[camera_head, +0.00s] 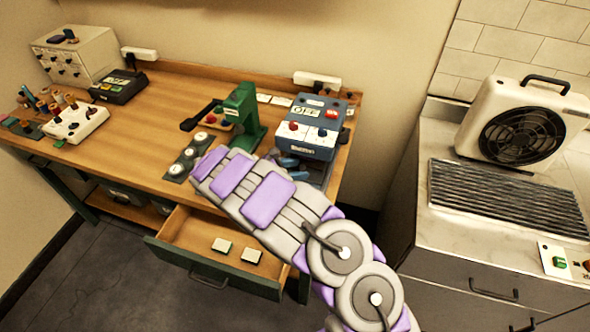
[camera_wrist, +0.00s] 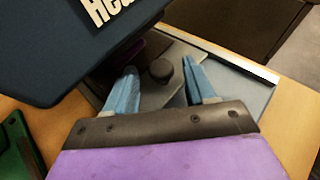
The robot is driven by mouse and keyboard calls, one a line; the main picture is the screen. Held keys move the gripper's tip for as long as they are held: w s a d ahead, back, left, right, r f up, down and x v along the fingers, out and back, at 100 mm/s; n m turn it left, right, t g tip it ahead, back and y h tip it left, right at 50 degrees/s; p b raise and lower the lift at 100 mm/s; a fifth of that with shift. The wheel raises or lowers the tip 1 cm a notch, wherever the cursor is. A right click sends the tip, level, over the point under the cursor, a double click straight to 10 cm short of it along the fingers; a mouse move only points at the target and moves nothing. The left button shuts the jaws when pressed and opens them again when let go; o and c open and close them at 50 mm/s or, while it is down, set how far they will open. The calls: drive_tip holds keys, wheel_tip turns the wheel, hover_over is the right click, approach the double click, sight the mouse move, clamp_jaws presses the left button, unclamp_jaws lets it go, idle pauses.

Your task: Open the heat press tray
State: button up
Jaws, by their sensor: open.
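In the head view my gripper (camera_head: 291,167) is at the press's front, and my arm hides part of the press's lower front.
A green hand press (camera_head: 241,112) stands just left of the heat press. An open drawer (camera_head: 200,243) with two small pale blocks juts out below the table. A counter with a fan (camera_head: 521,133) stands at the right. Thread spools (camera_head: 72,118) sit far left.

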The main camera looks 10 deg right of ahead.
drive_tip(key=shift+c, duration=0.5)
clamp_jaws()
